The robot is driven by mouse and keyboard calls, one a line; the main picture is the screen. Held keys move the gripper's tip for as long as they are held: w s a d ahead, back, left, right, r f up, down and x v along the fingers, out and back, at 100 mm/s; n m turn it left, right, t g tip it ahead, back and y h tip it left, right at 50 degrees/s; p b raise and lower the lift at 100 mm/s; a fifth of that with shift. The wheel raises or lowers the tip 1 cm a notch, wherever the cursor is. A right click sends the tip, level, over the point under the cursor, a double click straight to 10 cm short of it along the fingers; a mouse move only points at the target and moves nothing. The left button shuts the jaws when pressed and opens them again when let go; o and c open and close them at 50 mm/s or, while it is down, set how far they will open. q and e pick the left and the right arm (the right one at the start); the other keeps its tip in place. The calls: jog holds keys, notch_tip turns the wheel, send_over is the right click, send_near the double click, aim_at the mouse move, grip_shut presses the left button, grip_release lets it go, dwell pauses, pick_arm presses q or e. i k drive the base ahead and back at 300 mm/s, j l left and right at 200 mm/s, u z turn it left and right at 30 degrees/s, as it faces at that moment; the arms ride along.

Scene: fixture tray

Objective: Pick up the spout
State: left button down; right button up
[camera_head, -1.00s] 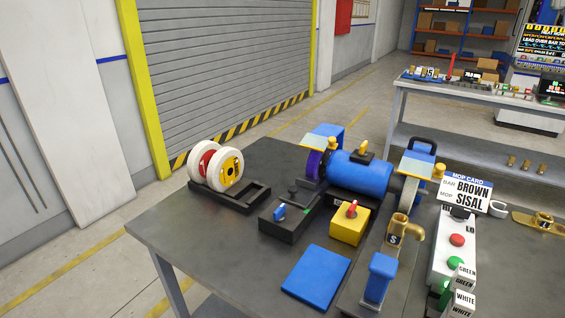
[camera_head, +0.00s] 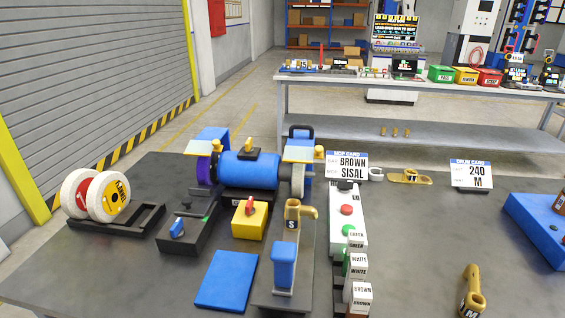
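A brass spout-like piece marked "S" (camera_head: 293,214) stands upright on a dark fixture plate behind a blue block-shaped part (camera_head: 284,262), its curved outlet pointing right. A second brass piece marked "M" (camera_head: 473,291) is at the lower right of the table, tilted and partly cut off by the bottom edge. A third brass piece (camera_head: 409,177) lies low at the back of the table. I cannot tell from the pictures which one the task calls the spout. Neither of my grippers shows in the head view.
A blue bench grinder (camera_head: 248,170) stands at the back, with a yellow switch box (camera_head: 250,220) before it. White wheels (camera_head: 96,195) sit at left. A button box (camera_head: 347,222) and label blocks (camera_head: 359,266) stand right of centre. A blue tray (camera_head: 535,232) is at far right.

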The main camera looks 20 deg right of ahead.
aim_at(473, 305)
jog(key=z, duration=0.45)
jog(key=k+z, duration=0.1)
jog(key=z, duration=0.35)
jog(key=l+z, duration=0.1)
jog(key=z, duration=0.3)
jog(key=k+z, duration=0.1)
jog(key=z, duration=0.35)
